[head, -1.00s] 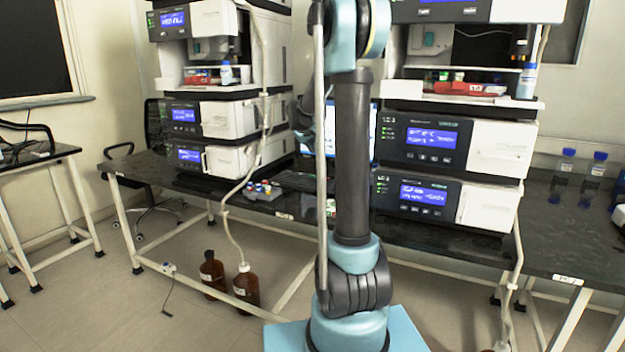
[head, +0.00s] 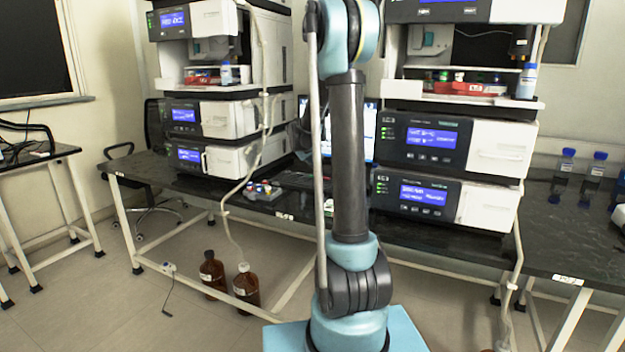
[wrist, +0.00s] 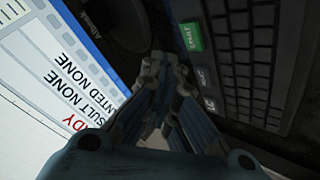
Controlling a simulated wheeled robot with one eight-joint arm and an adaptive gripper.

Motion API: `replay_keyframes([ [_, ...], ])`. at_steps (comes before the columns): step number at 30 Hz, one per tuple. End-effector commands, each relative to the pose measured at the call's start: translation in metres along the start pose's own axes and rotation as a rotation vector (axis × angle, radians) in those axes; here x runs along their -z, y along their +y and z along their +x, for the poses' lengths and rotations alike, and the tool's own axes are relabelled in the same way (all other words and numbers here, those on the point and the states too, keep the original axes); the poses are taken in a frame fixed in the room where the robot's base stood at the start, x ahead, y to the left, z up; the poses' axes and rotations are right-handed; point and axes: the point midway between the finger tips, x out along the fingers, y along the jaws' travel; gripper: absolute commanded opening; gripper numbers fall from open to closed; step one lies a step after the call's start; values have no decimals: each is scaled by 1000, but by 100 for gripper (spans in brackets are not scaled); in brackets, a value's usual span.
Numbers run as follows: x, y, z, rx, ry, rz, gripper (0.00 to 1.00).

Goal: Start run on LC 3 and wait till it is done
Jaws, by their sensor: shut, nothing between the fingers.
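My gripper (wrist: 165,75) is shut and empty in the wrist view, its fingertips over the dark strip between a screen and a keyboard. A green key (wrist: 192,37) with a white label, hard to read from this angle, lies just right of the fingertips. The screen (wrist: 60,75) shows red lettering, partly cut off, and lines reading "RESULT NONE" and "NTED NONE". In the head view the screen (head: 368,135) and keyboard (head: 295,180) stand between two instrument stacks, partly behind my arm. The right stack's lower module (head: 425,193) carries an LC label, seemingly LC 3.
The left instrument stack (head: 215,118) stands beside the keyboard, with small coloured-capped vials (head: 262,190) in front. Blue-capped bottles (head: 565,163) stand on the right bench. Brown bottles (head: 245,285) stand on the floor under the bench, with tubing running down.

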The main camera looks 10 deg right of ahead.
Motion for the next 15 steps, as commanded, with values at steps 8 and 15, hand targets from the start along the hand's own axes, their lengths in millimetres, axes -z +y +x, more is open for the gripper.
replay_keyframes([
  [8,-9,-9,12,0,0,0,0],
  [15,-10,-10,14,0,0,0,0],
])
